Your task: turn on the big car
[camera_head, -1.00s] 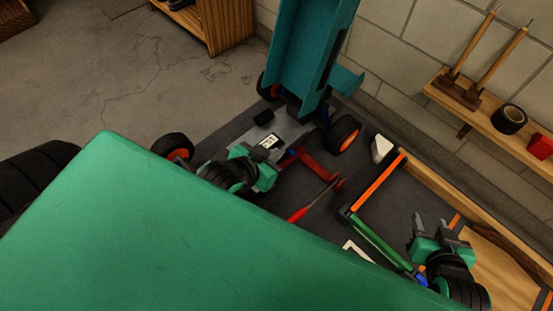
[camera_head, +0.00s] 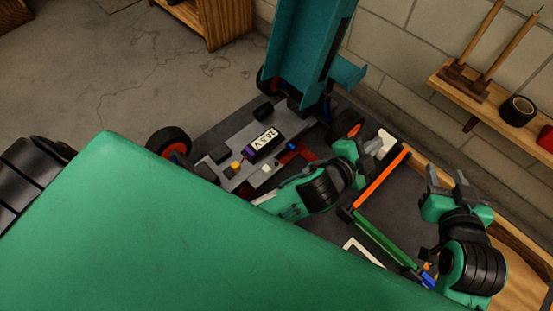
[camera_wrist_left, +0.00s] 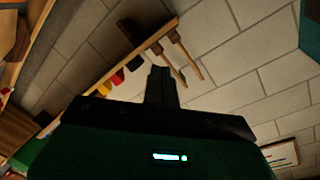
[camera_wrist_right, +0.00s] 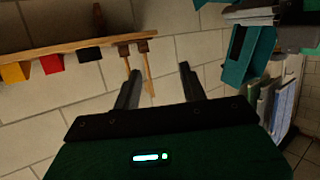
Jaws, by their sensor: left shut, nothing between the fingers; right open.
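The big car's grey chassis (camera_head: 222,172) lies on the dark mat, with its teal body shell (camera_head: 305,50) tilted up at the back. Wheels with orange hubs (camera_head: 168,140) show on it.
An orange and green frame (camera_head: 378,184) lies on the mat between my grippers. The white object (camera_head: 388,140) is near its upper end. A wall shelf (camera_head: 470,105) holds wooden-handled tools and black tape (camera_head: 516,108). A large green surface (camera_head: 150,230) hides the lower left.

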